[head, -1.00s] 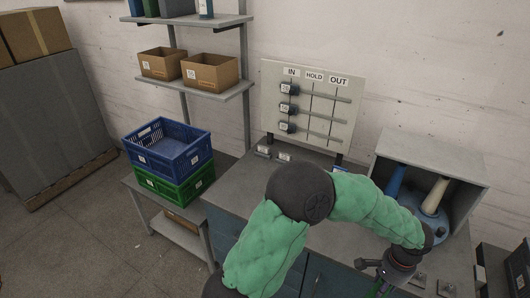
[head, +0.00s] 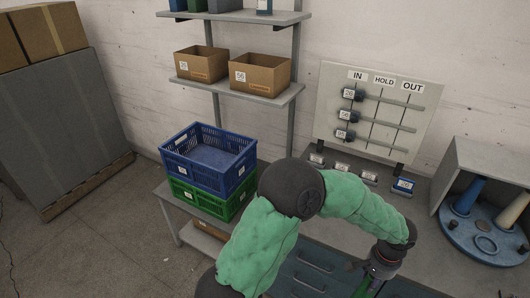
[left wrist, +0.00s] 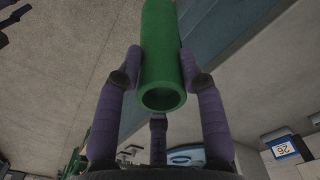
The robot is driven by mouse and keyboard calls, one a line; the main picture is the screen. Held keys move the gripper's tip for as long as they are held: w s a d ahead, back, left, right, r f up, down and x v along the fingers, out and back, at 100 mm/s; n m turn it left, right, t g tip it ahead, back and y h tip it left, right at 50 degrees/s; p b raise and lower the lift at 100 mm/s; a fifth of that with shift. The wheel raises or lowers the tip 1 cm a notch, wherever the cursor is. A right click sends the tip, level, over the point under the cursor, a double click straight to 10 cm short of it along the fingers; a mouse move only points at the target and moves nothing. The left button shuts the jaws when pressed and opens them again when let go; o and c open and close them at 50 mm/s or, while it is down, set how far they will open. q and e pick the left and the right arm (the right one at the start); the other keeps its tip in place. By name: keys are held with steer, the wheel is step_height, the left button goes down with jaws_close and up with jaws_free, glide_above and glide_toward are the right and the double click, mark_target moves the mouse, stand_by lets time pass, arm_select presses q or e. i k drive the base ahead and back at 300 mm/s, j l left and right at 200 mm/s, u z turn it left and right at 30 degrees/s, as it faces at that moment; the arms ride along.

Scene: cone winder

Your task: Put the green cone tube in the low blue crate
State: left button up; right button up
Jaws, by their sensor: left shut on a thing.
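The green cone tube (left wrist: 162,50) is held between the fingers of my left gripper (left wrist: 160,62) in the left wrist view, its open end facing the camera. In the head view the left gripper (head: 370,280) is at the lower edge, in front of the workbench, with a bit of the green tube (head: 361,290) showing below it. The blue crate (head: 183,178) is open and looks empty. It sits on a green crate (head: 213,206), to the left of my left arm. My right gripper is not in view.
The crates stand on a low grey table (head: 178,203). A labelled rail board (head: 385,150) and a grey housing with a blue disc and cone tubes (head: 468,197) are on the workbench. A shelf with cardboard boxes (head: 260,76) is above the crates.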

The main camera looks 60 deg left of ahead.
mark_target(200, 161)
steer(key=k+j, duration=0.15)
steer(key=j, duration=0.3)
steer(key=k+j+u, duration=0.1)
steer(key=j, duration=0.35)
steer(key=k+j, duration=0.15)
steer(key=j, duration=0.3)
steer(key=k+j+u, duration=0.1)
steer(key=j, duration=0.4)
steer(key=k+j, duration=0.1)
steer(key=j, duration=0.35)
